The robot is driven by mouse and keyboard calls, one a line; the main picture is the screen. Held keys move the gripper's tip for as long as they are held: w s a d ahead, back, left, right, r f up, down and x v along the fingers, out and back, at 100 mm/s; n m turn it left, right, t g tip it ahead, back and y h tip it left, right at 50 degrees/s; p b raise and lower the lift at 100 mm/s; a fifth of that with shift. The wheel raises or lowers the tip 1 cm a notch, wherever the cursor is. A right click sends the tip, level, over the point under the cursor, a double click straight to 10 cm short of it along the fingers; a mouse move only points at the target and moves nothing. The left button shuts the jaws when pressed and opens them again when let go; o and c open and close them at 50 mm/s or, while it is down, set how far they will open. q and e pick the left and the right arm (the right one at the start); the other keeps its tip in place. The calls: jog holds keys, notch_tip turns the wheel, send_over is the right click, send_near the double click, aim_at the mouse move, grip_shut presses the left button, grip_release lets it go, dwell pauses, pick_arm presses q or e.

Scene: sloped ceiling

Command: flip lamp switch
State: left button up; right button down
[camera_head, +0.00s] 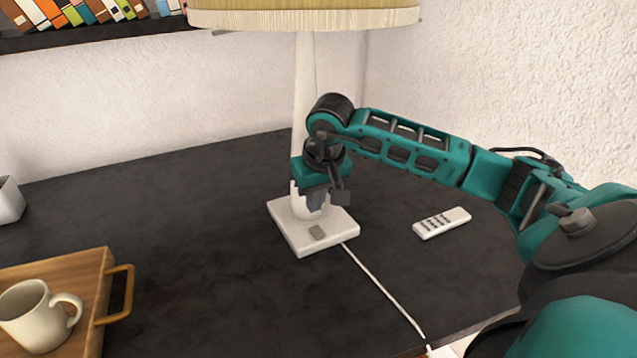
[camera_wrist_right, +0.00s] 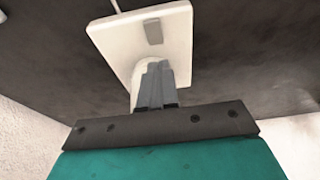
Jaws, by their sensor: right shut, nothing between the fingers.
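The lamp (camera_head: 305,85) stands on the dark table, with a white stem, a pleated yellow shade and a square white base (camera_head: 285,222). A small grey switch (camera_head: 317,232) sits on the near part of the base; it also shows in the right wrist view (camera_wrist_right: 154,33). My right gripper (camera_head: 316,205) points down just above the base, beside the stem and a little behind the switch. In the right wrist view its fingers (camera_wrist_right: 156,72) are together and empty, apart from the switch in the picture. Whether the fingertips touch the base cannot be told. My left gripper is not in view.
A white remote (camera_head: 442,222) lies right of the lamp. A white cord (camera_head: 385,290) runs from the base to the table's front edge. A wooden tray (camera_head: 90,280) with a mug (camera_head: 38,314) is at the left. The table (camera_head: 190,240) between tray and lamp is clear.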

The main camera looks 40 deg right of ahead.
aim_at(314, 229)
jog(key=x, duration=0.3)
jog(key=s+x, duration=0.1)
jog(key=shift+w+a+f, duration=0.1)
jog(key=shift+w+f, duration=0.05)
jog(key=shift+f, duration=0.25)
jog(key=shift+f, duration=0.25)
jog(key=shift+s+a, duration=0.2)
jog(key=shift+s, duration=0.6)
